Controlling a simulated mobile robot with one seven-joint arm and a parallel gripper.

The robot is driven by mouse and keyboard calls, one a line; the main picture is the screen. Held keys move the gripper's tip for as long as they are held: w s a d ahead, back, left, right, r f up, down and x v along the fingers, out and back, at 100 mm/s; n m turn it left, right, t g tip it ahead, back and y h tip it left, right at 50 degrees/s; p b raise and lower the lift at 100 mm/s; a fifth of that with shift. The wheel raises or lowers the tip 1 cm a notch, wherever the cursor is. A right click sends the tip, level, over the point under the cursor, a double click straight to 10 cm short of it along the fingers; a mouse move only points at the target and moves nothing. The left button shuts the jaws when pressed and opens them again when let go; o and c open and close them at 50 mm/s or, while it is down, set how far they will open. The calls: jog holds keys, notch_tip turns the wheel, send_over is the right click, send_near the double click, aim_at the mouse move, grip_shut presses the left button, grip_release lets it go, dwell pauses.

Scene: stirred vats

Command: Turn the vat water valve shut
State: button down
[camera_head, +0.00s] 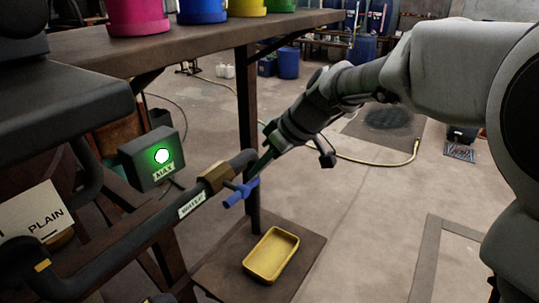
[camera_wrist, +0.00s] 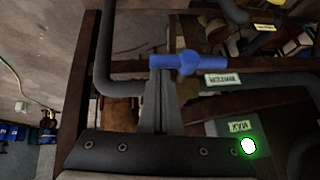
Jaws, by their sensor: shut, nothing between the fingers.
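The blue water valve handle (camera_head: 241,192) sits on a brass-brown valve body (camera_head: 216,176) on a dark pipe (camera_head: 150,232) with a "WATER" label (camera_head: 192,204). In the head view its bar looks roughly in line with the pipe. In the wrist view the blue handle (camera_wrist: 187,63) lies just past my fingertips. My gripper (camera_head: 257,172) comes down from the upper right, its tips right by the handle. In the wrist view my gripper (camera_wrist: 161,82) has its fingers together, with nothing between them. I cannot tell whether the tips touch the handle.
A dark box with a lit green lamp (camera_head: 162,155) and a "MAX" label stands behind the pipe. A yellow tray (camera_head: 271,255) rests on a low board below. A shelf (camera_head: 190,45) with coloured vats is above. Open floor lies to the right, with a yellow hose.

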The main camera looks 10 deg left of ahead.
notch_tip(320, 180, down, 8)
jog(key=m+g+y+b, duration=0.1)
jog(key=m+g+y, duration=0.5)
jog(key=g, duration=0.5)
jog(key=shift+r+y, duration=0.25)
jog(key=shift+y, duration=0.85)
jog(key=shift+s, duration=0.1)
